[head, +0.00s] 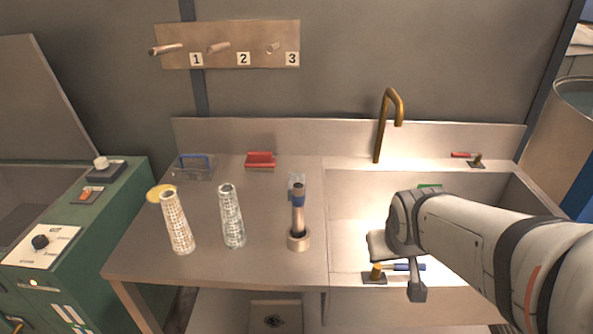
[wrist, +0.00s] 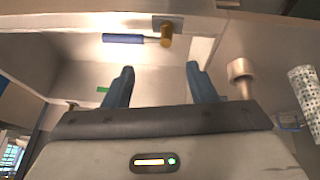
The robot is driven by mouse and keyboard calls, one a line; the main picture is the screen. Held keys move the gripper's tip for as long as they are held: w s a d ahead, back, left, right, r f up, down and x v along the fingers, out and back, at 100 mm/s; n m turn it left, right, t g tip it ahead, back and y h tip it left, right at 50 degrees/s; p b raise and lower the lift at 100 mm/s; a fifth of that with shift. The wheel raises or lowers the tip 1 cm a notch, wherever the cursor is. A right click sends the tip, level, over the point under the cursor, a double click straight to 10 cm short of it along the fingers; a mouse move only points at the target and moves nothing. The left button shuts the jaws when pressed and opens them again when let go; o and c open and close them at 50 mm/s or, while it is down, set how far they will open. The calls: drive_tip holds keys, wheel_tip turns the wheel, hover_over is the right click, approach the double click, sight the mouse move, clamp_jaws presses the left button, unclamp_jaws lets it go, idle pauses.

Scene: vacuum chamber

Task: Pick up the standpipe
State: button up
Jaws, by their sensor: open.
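A brown upright pipe with a dark top, a blue band and a wide ring at its base, which looks like the standpipe (head: 298,220), stands on the metal counter left of the sink. In the wrist view a brown ringed piece, apparently the same pipe (wrist: 241,72), shows right of my fingers, its lower part hidden by the gripper. My gripper (head: 398,266) is over the front part of the sink, to the right of the pipe and apart from it. Its two fingers (wrist: 160,72) are spread with nothing between them.
Two perforated pale tubes (head: 177,222) (head: 231,216) stand left of the pipe. A tall brass faucet (head: 378,135) rises behind the sink (head: 355,210). A brass fitting (head: 376,273) and blue handle (head: 409,267) are at the sink's front edge.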

drive_tip(key=w+n+t+p, duration=0.2)
drive_tip(key=w+t, duration=0.1)
drive_tip(key=w, duration=0.5)
drive_tip(key=n+t+y+p, duration=0.25)
drive_tip(key=n+y, duration=0.35)
drive_tip(key=y, duration=0.5)
approach(293, 200)
drive_tip(key=w+a+f, duration=0.1)
drive_tip(key=w+f, duration=0.1)
drive_tip(key=w, duration=0.2)
drive_tip(key=shift+w+a+g+p, duration=0.3)
drive_tip(key=shift+w+a+g, duration=0.1)
drive_tip(key=shift+w+g, duration=0.05)
drive_tip(key=shift+f+p+x, duration=0.2)
drive_tip(key=shift+p+x, duration=0.35)
drive_tip(key=shift+x, duration=2.9)
drive_tip(key=shift+s, duration=0.2)
drive_tip(key=shift+c, duration=0.3)
clamp_jaws()
